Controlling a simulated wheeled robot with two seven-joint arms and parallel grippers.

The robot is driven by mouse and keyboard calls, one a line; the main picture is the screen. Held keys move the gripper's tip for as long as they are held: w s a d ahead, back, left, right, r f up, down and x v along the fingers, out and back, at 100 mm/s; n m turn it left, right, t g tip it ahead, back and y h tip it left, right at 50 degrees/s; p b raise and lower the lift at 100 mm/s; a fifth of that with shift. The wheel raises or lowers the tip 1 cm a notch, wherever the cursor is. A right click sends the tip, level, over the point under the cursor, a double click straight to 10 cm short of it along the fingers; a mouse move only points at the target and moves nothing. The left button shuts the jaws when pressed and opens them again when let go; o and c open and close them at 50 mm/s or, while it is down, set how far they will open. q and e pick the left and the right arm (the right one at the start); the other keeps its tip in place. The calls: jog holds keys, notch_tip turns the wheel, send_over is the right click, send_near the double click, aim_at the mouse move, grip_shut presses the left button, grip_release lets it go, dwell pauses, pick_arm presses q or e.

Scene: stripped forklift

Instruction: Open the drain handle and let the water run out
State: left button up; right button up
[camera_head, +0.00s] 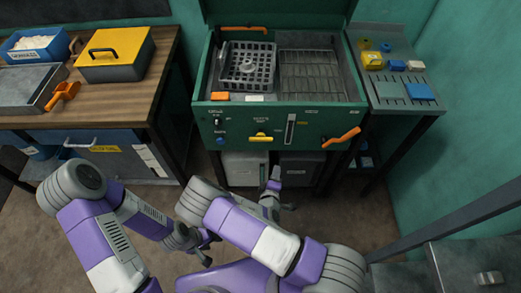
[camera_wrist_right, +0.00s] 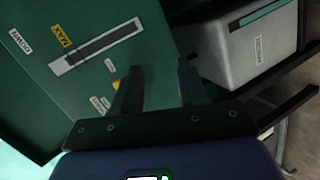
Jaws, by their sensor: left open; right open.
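The green washing cabinet (camera_head: 215,119) stands at the centre with its lid up. An orange lever (camera_head: 342,137) slants at the right of its front panel. A yellow handle (camera_head: 261,137) is at the panel's middle; which one is the drain handle I cannot tell. A level gauge (camera_head: 290,130) sits between them and also shows in the right wrist view (camera_wrist_right: 100,48). My right gripper (camera_head: 273,187) is open and empty, low in front of the cabinet; its fingers (camera_wrist_right: 158,85) show apart in the wrist view. My left gripper (camera_head: 203,248) is open, low at the left, touching nothing visible.
Grey containers (camera_head: 243,170) stand under the cabinet. A wooden bench (camera_head: 150,85) at left carries a yellow toolbox (camera_head: 116,57) and a blue bin (camera_head: 38,47). A side shelf (camera_head: 400,105) at right holds small blocks. Floor in front of the cabinet is mostly clear.

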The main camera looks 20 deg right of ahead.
aim_at(261, 136)
jog(key=w+a+r+n+t+y+b, duration=0.1)
jog(key=w+a+r+n+t, duration=0.3)
jog(key=w+r+t, duration=0.15)
jog(key=b+x, duration=0.1)
jog(key=x, duration=0.5)
jog(key=shift+w+r, duration=0.15)
jog(key=shift+r, duration=0.1)
grip_shut()
